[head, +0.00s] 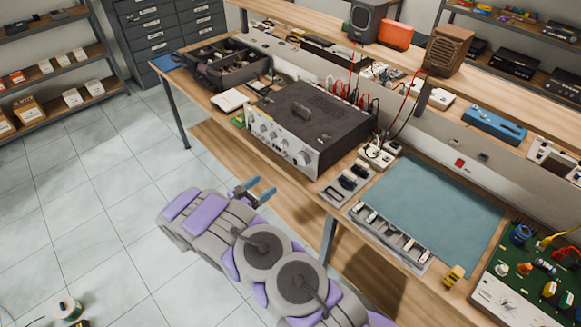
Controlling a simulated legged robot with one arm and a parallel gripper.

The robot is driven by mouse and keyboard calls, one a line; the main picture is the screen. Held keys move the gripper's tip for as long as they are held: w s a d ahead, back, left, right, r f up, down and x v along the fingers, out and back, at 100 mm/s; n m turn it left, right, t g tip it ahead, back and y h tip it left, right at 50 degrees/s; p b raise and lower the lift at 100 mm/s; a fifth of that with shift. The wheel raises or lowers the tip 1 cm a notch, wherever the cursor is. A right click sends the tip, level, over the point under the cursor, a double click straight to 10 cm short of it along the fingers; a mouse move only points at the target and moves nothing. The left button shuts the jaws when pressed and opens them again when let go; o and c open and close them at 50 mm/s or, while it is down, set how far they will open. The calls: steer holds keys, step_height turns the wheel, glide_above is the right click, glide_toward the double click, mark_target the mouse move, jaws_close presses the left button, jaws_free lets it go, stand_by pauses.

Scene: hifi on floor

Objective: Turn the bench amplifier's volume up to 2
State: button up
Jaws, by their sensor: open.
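The bench amplifier (310,118) sits on the wooden workbench, with a silver front panel carrying several knobs and a dark top. A large round knob (302,158) is at the right end of the panel. The scale marks and the knob's setting are too small to read. My gripper (258,189) is open and empty, in front of the bench and below the amplifier's panel, apart from it. Its two fingers have blue pads.
The workbench (215,110) also holds a black compartment tray (215,65), a teal mat (430,200), a parts strip (390,236) and a green circuit board (535,275). Cables rise behind the amplifier. A spool (68,308) lies on the tiled floor, which is clear at left.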

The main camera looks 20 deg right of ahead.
mark_target(300, 161)
steer(key=b+x, duration=0.1)
steer(key=x, duration=0.4)
steer(key=b+x, duration=0.1)
steer(key=x, duration=0.5)
steer(key=b+x, duration=0.1)
steer(key=x, duration=0.4)
steer(key=shift+s+d, duration=0.2)
steer(key=shift+d, duration=0.3)
steer(key=shift+c, duration=0.2)
steer(key=c, duration=1)
